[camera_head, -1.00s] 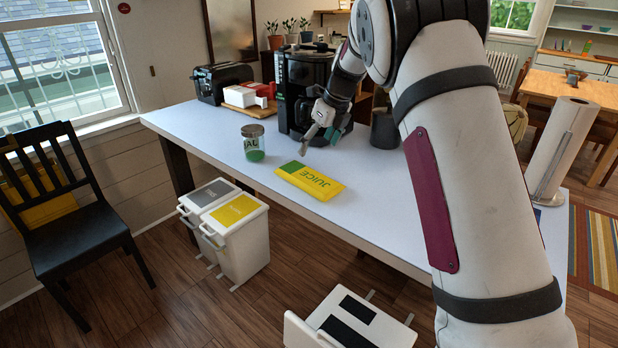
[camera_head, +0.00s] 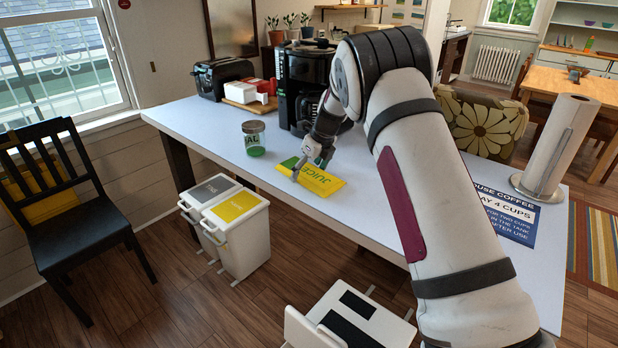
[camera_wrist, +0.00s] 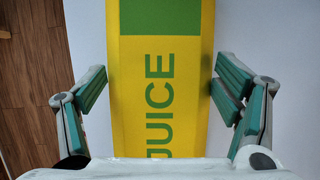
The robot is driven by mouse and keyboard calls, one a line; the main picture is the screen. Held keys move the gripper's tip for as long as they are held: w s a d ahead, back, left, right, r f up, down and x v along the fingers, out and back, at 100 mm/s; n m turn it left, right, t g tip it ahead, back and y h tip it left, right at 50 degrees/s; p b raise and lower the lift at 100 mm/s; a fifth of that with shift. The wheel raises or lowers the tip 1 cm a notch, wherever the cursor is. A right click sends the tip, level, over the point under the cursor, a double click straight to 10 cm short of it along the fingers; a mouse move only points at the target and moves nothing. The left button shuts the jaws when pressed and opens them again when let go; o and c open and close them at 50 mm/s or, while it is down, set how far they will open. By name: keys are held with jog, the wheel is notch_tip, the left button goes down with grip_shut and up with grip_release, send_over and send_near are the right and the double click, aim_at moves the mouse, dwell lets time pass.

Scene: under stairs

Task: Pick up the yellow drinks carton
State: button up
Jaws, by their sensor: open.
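The yellow drinks carton (camera_head: 325,182) has a green band and the green word JUICE. It lies flat on the pale table (camera_head: 212,131), close to the front edge. My gripper (camera_head: 309,170) is low over the carton and hides part of it. In the wrist view the carton (camera_wrist: 160,92) runs lengthwise between the two green-padded fingers of my gripper (camera_wrist: 160,98). The fingers are open, one on each side of the carton. A gap shows on the left; the right finger is very close to the carton's edge, and I cannot tell if it touches.
A glass jar (camera_head: 253,139) with green contents stands left of the carton. A coffee maker (camera_head: 301,85) and a toaster (camera_head: 222,77) stand at the back. A paper towel roll (camera_head: 560,145) and a blue printed sheet (camera_head: 510,216) are at the right.

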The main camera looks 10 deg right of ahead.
aim_at(304, 170)
jog(key=c, duration=1.2)
jog(key=shift+o, duration=0.2)
jog(key=shift+r, duration=0.1)
jog(key=shift+r, duration=0.6)
jog(key=shift+a+v, duration=0.2)
jog(key=shift+v, duration=0.95)
jog(key=s+a+r, duration=0.1)
jog(key=s, duration=1.4)
jog(key=shift+a+r, duration=0.15)
jog(key=shift+r, duration=0.05)
jog(key=shift+s, duration=0.1)
